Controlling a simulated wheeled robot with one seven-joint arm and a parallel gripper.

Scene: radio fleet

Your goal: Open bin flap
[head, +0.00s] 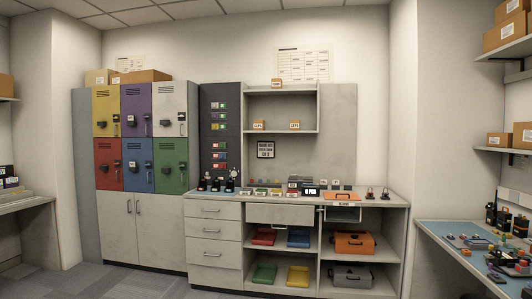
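An orange panel (341,197) with a dark handle or slot lies flat in the counter top near its right end, and looks closed. A small pale label (343,204) sits on the counter edge just below it. I cannot tell for certain that this panel is the bin flap. My gripper and arm are not in view.
Radios and small devices (218,185) stand along the grey counter (270,199). Shelves below hold colored trays (298,238), an orange case (354,244) and a grey case (351,277). Colored lockers (138,137) stand left. A cluttered blue-topped bench (447,236) stands right.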

